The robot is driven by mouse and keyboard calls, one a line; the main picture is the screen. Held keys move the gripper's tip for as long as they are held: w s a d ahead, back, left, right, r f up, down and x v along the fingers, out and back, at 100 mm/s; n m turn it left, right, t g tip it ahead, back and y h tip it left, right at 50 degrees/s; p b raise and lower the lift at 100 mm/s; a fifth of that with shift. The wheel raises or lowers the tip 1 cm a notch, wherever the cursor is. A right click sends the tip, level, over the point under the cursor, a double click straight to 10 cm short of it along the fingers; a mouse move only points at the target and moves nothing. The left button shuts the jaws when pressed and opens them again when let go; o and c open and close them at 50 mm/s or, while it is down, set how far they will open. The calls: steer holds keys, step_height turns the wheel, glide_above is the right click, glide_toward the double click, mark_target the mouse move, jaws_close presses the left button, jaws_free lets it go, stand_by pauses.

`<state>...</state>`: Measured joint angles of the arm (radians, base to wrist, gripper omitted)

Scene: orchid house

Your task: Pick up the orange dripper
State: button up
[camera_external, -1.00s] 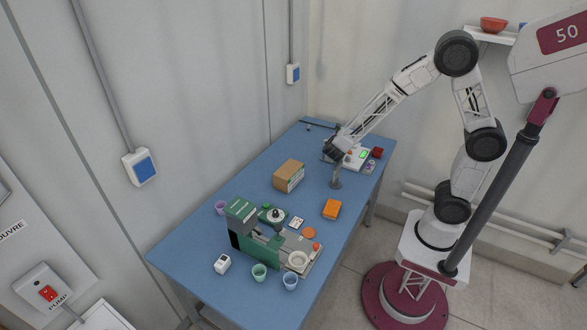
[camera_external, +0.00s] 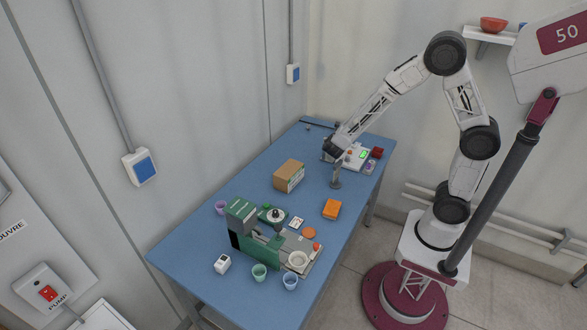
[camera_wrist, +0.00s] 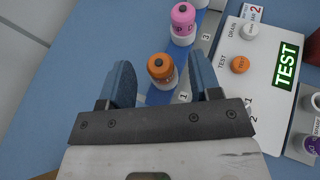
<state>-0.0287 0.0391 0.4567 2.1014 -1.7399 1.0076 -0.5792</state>
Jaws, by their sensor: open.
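In the wrist view the orange dripper (camera_wrist: 161,68) is a small orange bottle with a dark top. It stands upright in a blue-marked row beside a white test panel (camera_wrist: 267,85). My gripper (camera_wrist: 163,80) is open, with one blue finger on each side below the dripper in the picture. The dripper shows in the gap near the fingertips, and I see no finger closed on it. In the external view my gripper (camera_external: 333,148) is low over the far end of the table, and I cannot make out the dripper there.
A pink bottle (camera_wrist: 183,22) stands just beyond the dripper. The panel carries an orange knob (camera_wrist: 240,65).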

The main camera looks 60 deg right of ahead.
steer(key=shift+c, duration=0.2)
stand_by(0.4)
steer(key=c, duration=1)
